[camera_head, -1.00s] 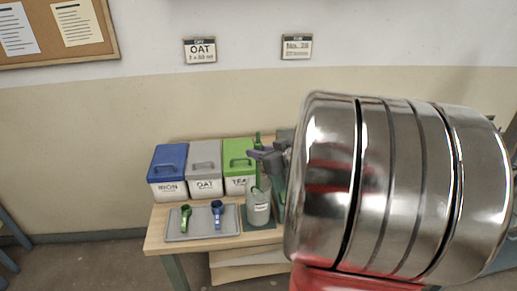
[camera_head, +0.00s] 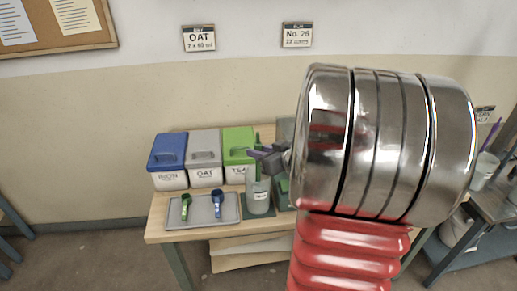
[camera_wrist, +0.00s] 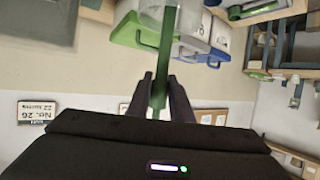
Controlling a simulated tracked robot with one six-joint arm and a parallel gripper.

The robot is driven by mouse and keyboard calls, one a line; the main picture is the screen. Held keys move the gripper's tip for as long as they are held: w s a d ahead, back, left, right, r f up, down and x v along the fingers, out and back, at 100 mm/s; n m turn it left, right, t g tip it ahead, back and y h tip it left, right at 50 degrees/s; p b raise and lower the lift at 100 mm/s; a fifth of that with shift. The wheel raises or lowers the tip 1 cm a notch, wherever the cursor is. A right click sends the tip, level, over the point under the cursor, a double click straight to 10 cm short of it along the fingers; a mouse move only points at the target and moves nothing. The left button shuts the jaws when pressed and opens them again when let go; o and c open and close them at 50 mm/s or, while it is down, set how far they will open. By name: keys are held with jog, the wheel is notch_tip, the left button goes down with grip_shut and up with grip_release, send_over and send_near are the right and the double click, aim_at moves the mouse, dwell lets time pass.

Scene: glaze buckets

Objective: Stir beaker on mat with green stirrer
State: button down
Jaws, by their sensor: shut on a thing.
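In the head view the grey beaker (camera_head: 258,198), with a white label, stands upright at the front right of the bench on a dark green mat (camera_head: 262,213). My gripper (camera_head: 259,155) is above the beaker, shut on the green stirrer (camera_head: 258,138). The stirrer is upright, and its lower part goes down to the beaker's mouth; its lower end is hidden. In the wrist view the stirrer (camera_wrist: 166,45) runs between my gripper's dark fingers (camera_wrist: 160,88). My large arm link hides the bench's right side in the head view.
A blue-lidded bucket (camera_head: 169,179), a grey-lidded OAT bucket (camera_head: 206,177) and a green-lidded bucket (camera_head: 236,176) stand behind. A grey tray (camera_head: 232,215) left of the beaker holds a green scoop (camera_head: 185,208) and a blue scoop (camera_head: 217,205). Another table (camera_head: 490,205) is at right.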

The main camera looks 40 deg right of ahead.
jog(key=shift+f, duration=1.6)
jog(key=shift+a, duration=0.1)
jog(key=shift+s+a, duration=0.1)
jog(key=shift+a, duration=0.4)
jog(key=shift+d, duration=0.1)
jog(key=shift+w+d, duration=0.2)
jog(key=shift+d, duration=0.9)
jog(key=shift+a, duration=0.15)
